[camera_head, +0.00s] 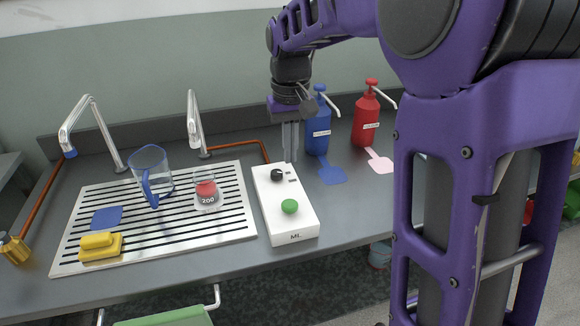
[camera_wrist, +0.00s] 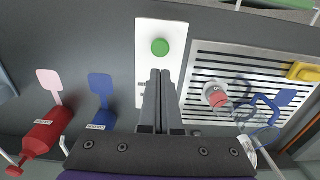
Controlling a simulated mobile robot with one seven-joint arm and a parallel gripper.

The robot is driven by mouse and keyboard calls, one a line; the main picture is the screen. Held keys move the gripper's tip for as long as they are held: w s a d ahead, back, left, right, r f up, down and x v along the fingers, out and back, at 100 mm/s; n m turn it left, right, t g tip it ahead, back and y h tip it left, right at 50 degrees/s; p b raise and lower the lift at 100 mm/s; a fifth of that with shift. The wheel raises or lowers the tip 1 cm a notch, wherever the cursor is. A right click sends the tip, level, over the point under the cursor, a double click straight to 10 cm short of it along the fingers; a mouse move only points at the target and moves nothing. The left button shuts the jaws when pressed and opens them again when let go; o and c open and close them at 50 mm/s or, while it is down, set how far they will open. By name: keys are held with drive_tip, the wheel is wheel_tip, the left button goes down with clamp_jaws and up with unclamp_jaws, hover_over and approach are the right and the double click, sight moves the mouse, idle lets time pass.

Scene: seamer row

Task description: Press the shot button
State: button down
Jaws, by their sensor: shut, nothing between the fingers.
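A white box (camera_head: 287,205) marked "ML" stands on the counter, with a round green button (camera_head: 289,206) towards its near end and a black knob (camera_head: 277,175) towards its far end. My gripper (camera_head: 290,160) points down at the far end of the box, its two fingers together and empty. In the wrist view the shut fingertips (camera_wrist: 160,72) appear just short of the green button (camera_wrist: 160,47), and the fingers hide the knob. The gap in height between fingertips and box is hard to tell.
A slotted metal drain tray (camera_head: 225,228) left of the box holds a blue-handled jug (camera_head: 151,178), a glass marked 200 (camera_head: 207,192) and a yellow block (camera_head: 100,247). Blue (camera_head: 318,125) and red (camera_head: 366,122) pump bottles stand behind right. Two taps rise at the back left.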

sight(291, 204)
wheel_tip(291, 204, down, 13)
drive_tip(key=shift+r+b, duration=0.2)
drive_tip(key=shift+b, duration=0.95)
drive_tip(key=shift+s+f+b, duration=0.1)
drive_tip(key=shift+f+b, duration=0.2)
drive_tip(key=shift+f, duration=0.7)
wheel_tip(291, 204, up, 14)
drive_tip(key=p, duration=0.5)
drive_tip(key=shift+r, duration=0.2)
